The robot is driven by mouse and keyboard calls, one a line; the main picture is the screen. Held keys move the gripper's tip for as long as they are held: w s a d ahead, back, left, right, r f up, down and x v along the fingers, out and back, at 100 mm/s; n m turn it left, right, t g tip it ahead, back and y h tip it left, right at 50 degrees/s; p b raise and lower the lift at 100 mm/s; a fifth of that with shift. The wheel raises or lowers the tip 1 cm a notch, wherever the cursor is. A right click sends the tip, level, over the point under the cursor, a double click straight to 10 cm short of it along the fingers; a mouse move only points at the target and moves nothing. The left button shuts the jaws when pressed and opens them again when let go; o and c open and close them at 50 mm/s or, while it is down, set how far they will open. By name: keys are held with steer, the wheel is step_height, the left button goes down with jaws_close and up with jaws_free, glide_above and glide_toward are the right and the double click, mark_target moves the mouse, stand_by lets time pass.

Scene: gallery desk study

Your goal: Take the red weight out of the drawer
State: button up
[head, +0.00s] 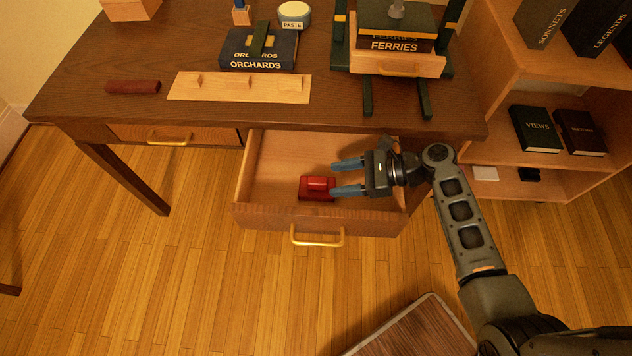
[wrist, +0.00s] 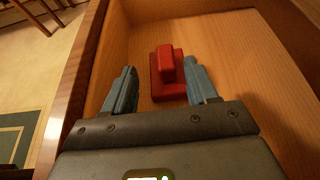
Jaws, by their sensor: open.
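The red weight (head: 316,188) lies on the floor of the open drawer (head: 262,217), near its front panel. It is a flat red block with a raised bar on top. My gripper (head: 338,178) is open over the drawer, its blue fingers pointing left in the head view, just right of the weight. In the wrist view my gripper (wrist: 163,88) has its two fingers apart, with the weight (wrist: 168,75) ahead and between them, closer to the right finger. I cannot tell the height of the fingers above the drawer floor, and no grip on the weight shows.
The drawer hangs out under the brown desk (head: 210,50), with a brass handle (head: 317,240) in front. A shut drawer (head: 165,135) is to its left. Books, a wooden strip (head: 240,88) and a paste jar (head: 293,15) are on the desktop. Shelves (head: 510,175) stand at right.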

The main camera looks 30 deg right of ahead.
mark_target(315, 179)
steer(key=shift+x, duration=0.9)
steer(key=shift+w+d+x, duration=0.1)
steer(key=shift+w+x, duration=0.05)
steer(key=shift+x, duration=1.2)
steer(key=shift+w+d+x, duration=0.15)
steer(key=shift+x, duration=1.2)
jaws_close()
steer(key=shift+r, duration=0.1)
